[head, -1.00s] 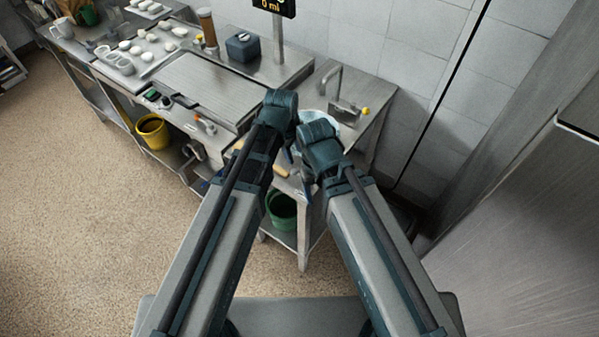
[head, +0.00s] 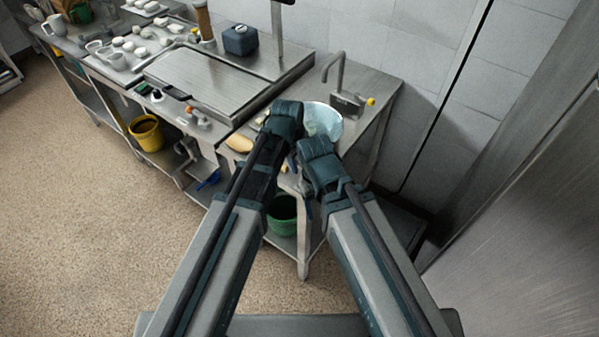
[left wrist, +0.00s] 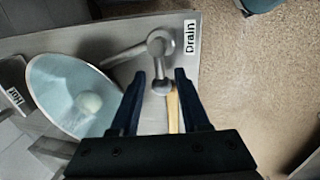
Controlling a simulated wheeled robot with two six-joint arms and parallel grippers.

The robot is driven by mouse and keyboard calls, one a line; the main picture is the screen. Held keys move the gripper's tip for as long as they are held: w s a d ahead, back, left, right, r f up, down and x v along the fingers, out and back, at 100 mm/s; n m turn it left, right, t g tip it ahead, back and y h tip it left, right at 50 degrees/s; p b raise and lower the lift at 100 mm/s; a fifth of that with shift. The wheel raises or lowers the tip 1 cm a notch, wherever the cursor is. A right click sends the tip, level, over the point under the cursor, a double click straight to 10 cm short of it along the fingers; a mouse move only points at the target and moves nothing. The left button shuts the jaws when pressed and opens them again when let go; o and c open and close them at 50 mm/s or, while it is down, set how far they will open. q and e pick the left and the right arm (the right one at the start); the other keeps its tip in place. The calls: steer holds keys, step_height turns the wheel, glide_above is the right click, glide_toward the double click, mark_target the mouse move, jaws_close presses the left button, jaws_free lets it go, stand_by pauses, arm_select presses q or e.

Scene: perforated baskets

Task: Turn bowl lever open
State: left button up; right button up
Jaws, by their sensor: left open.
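A pale blue round bowl (head: 324,120) is set in the steel counter, partly hidden by my arms in the head view. It also shows in the left wrist view (left wrist: 62,88), with a white round spot inside. A grey lever (left wrist: 157,50) with a round knob end stands beside the bowl, near a "Drain" label (left wrist: 190,36). My left gripper (left wrist: 159,74) is open, with the lever's knob between its two dark fingers. Contact with the knob cannot be told. My right wrist (head: 322,165) is close to the left one; its fingers are not clear.
A tap (head: 338,75) stands behind the bowl. A flat steel griddle (head: 205,80) and a dark blue box (head: 240,40) are to the left. A yellow bucket (head: 146,132) and a green bucket (head: 283,214) are below the counter. The floor at left is clear.

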arm_select(q)
steer(key=shift+w+d+f+b, duration=0.15)
steer(key=shift+f+b, duration=0.3)
steer(key=shift+f, duration=0.45)
jaws_close()
stand_by(0.8)
